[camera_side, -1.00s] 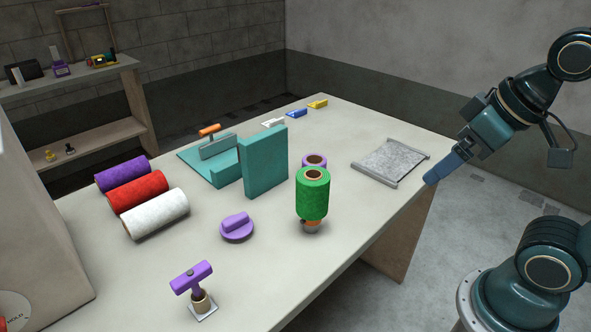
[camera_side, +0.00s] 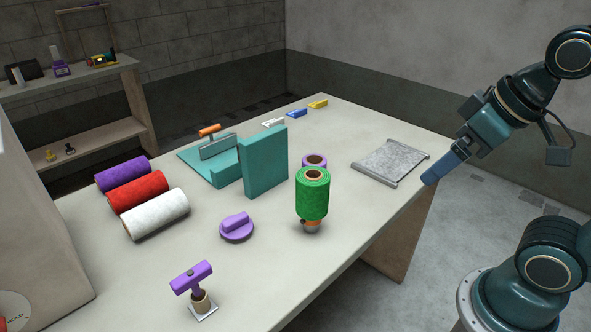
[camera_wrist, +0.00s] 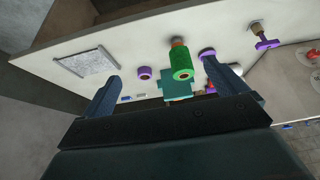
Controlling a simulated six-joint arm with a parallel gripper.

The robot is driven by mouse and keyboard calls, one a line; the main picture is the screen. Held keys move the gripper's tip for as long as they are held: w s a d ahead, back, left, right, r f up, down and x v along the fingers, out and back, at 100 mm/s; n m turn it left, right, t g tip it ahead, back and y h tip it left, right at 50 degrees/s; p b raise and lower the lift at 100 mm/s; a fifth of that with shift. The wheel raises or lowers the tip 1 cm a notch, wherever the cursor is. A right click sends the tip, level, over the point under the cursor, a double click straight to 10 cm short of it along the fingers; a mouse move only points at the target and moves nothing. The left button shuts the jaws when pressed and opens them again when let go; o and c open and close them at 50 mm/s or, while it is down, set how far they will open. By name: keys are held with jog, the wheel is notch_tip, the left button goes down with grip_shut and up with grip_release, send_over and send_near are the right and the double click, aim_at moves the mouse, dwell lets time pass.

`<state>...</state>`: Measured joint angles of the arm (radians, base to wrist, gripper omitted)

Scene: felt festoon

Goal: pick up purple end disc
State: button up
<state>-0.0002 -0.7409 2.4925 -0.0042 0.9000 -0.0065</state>
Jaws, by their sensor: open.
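The purple end disc (camera_side: 237,228), a flat round piece with a raised bar grip on top, lies on the table left of the green felt roll. In the wrist view, the purple disc (camera_wrist: 207,52) shows near the tip of the right finger. My gripper (camera_side: 432,178) hangs at the table's right edge, well apart from the disc. Its two fingers (camera_wrist: 161,70) are spread wide in the wrist view, with nothing between them.
The green roll (camera_side: 313,195) stands upright on a small base, with a purple-rimmed roll (camera_side: 314,161) behind it. A purple-handled tool (camera_side: 192,277) stands at the front. A teal block (camera_side: 264,162), felt rolls (camera_side: 138,192) and a grey felt panel (camera_side: 390,161) lie around.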

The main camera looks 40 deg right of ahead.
jog(key=w+a+r+n+g+y, duration=0.1)
jog(key=w+a+n, duration=0.1)
jog(key=w, duration=0.3)
jog(key=w+a+r+n, duration=0.1)
jog(key=w+r+n, duration=0.1)
jog(key=w, duration=0.2)
jog(key=n+g+y, duration=0.4)
jog(key=n, duration=0.9)
send_over(235, 218)
jog(key=d, duration=0.5)
notch_tip(235, 218, down, 16)
jog(key=r, duration=0.1)
jog(key=shift+h, duration=0.3)
jog(key=shift+s+x, duration=0.2)
jog(key=shift+x, duration=2.1)
jog(key=shift+s+x, duration=0.2)
jog(key=shift+x, duration=2.05)
jog(key=shift+f, duration=0.1)
jog(key=shift+x, duration=2.5)
